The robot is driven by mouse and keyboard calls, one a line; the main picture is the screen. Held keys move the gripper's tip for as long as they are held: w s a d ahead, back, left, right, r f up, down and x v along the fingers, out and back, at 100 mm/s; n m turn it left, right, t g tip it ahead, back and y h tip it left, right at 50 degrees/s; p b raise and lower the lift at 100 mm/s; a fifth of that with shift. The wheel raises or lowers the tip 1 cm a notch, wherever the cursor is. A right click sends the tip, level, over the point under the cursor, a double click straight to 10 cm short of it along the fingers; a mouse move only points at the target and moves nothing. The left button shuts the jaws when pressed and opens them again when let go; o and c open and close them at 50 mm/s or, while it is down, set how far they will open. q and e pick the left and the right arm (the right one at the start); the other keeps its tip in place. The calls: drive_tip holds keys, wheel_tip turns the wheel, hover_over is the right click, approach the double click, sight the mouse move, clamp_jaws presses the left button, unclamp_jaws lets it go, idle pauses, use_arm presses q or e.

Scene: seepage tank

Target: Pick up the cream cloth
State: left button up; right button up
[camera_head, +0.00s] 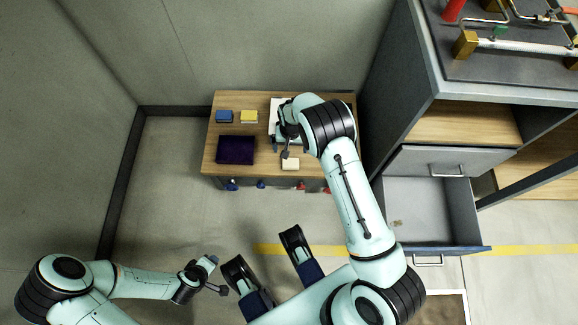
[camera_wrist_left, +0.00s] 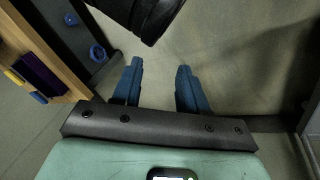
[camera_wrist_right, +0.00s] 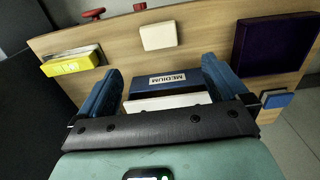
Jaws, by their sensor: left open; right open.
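The cream cloth (camera_head: 290,164) is a small pale square lying near the front edge of the wooden table (camera_head: 212,160). It also shows in the right wrist view (camera_wrist_right: 158,36), flat and beyond the fingertips. My right gripper (camera_head: 281,149) is open above the table, just behind the cloth and not touching it. Between its fingers in the right wrist view is a dark blue box marked MEDIUM (camera_wrist_right: 160,82); I cannot tell whether they touch it. My left gripper (camera_head: 217,276) is open and empty over the floor, well away from the table.
A dark purple box (camera_head: 236,149), a blue block (camera_head: 224,116) and a yellow block (camera_head: 248,116) lie on the table's left half. A yellow box (camera_wrist_right: 72,63) lies beyond the left finger in the right wrist view. An open drawer (camera_head: 428,210) juts out at right.

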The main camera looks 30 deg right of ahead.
sight(291, 163)
wheel_tip(291, 163, down, 7)
drive_tip(key=shift+r+b, duration=0.1)
drive_tip(key=shift+b, duration=0.8)
wheel_tip(291, 163, down, 5)
drive_tip(key=shift+s+f+b, duration=0.1)
drive_tip(key=shift+f+b, duration=0.05)
drive_tip(key=shift+b, duration=0.75)
drive_tip(key=shift+f, duration=0.4)
use_arm(q)
drive_tip(key=s+a+f+g, duration=0.1)
drive_tip(key=s+f+g, duration=0.1)
drive_tip(key=s+f, duration=0.3)
drive_tip(key=shift+s+a+f, duration=0.25)
drive_tip(key=shift+f, duration=0.4)
use_arm(e)
drive_tip(key=shift+r, duration=0.1)
drive_tip(key=c, duration=1.1)
